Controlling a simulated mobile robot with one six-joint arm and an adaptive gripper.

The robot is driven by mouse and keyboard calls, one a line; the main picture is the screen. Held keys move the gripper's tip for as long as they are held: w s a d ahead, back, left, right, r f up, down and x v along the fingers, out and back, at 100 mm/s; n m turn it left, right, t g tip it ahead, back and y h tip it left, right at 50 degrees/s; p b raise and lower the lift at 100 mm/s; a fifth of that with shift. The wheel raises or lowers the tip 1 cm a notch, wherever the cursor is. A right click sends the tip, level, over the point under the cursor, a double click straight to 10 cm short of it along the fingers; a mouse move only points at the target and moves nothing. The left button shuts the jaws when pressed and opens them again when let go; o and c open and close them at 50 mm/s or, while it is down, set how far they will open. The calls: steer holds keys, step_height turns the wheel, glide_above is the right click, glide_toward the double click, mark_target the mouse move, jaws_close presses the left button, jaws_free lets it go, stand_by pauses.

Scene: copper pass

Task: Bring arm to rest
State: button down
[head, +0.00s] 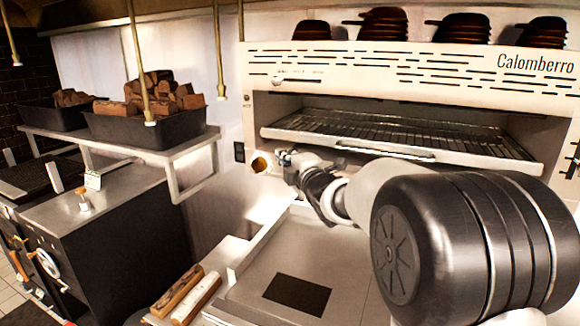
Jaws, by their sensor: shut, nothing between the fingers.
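My arm reaches from the right foreground toward the salamander grill (425,70), with my large dark joint filling the right side. My gripper (287,159) is at the arm's far end, small in the picture, pointing left. It is shut with nothing held. It appears just right of a round brass-coloured knob (261,163) on the grill's lower left front. I cannot tell whether it touches the knob. Parts of the wrist and fingers overlap, so finger detail is hard to make out.
Below the arm is a steel counter (252,290) with a dark square plate (297,294). Wooden and pale blocks (190,298) lie at its left. A shelf (180,150) at left holds black trays of wood (148,130). Dark pans (383,24) top the grill. Rods hang overhead.

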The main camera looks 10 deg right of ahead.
steer(key=s+f+m+g+h, duration=0.1)
steer(key=s+f+m+g, duration=0.3)
steer(key=s, duration=1.2)
steer(key=s+a+f+m+g+h, duration=0.1)
steer(key=s+f+m+g, duration=0.3)
steer(key=s+m, duration=0.5)
steer(key=s+a+f+m+g, duration=0.1)
steer(key=s+f+m+g, duration=0.4)
steer(key=s, duration=1.8)
step_height(320, 180, down, 3)
steer(key=shift+s+r+m+h, duration=0.15)
steer(key=shift+m+h, duration=0.25)
steer(key=shift+m, duration=0.5)
